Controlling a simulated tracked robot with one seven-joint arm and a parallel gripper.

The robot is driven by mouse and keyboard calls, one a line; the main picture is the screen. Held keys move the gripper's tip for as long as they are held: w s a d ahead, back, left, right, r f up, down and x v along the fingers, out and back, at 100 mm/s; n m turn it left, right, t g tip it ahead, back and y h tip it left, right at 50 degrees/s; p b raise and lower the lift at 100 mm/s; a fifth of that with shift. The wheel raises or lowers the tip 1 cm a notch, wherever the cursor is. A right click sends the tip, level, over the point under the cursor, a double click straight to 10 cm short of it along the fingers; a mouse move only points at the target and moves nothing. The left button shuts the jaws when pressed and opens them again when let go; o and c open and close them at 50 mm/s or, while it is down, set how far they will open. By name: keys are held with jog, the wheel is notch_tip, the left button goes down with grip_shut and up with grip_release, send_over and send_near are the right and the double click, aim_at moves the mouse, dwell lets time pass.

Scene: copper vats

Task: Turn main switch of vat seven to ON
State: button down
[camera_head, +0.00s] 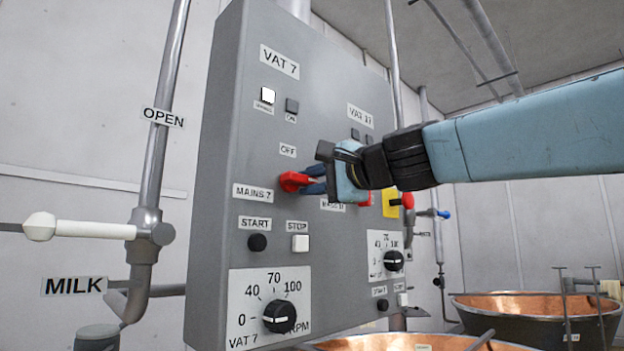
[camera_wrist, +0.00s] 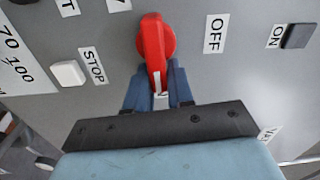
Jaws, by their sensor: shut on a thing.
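In the head view the handle lies roughly level. No ON label shows beside the switch; my gripper covers the panel to its right.
A lit white lamp (camera_head: 268,95) and a dark one (camera_head: 291,105) sit under the VAT 7 sign. START (camera_head: 257,242) and STOP (camera_head: 300,243) buttons and a speed knob (camera_head: 279,317) are below. A second vat's controls and a yellow plate (camera_head: 390,204) are close right.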

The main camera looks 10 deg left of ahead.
jog(key=shift+a+f+m, duration=0.25)
jog(key=shift+f+m, duration=0.1)
jog(key=shift+m, duration=0.25)
jog(key=c, duration=1.1)
grip_release()
jog(key=shift+r, duration=0.15)
jog(key=shift+s+d, duration=0.1)
jog(key=shift+d, duration=0.1)
jog(key=shift+s+d, duration=0.2)
jog(key=v, duration=1.3)
jog(key=shift+w, duration=0.1)
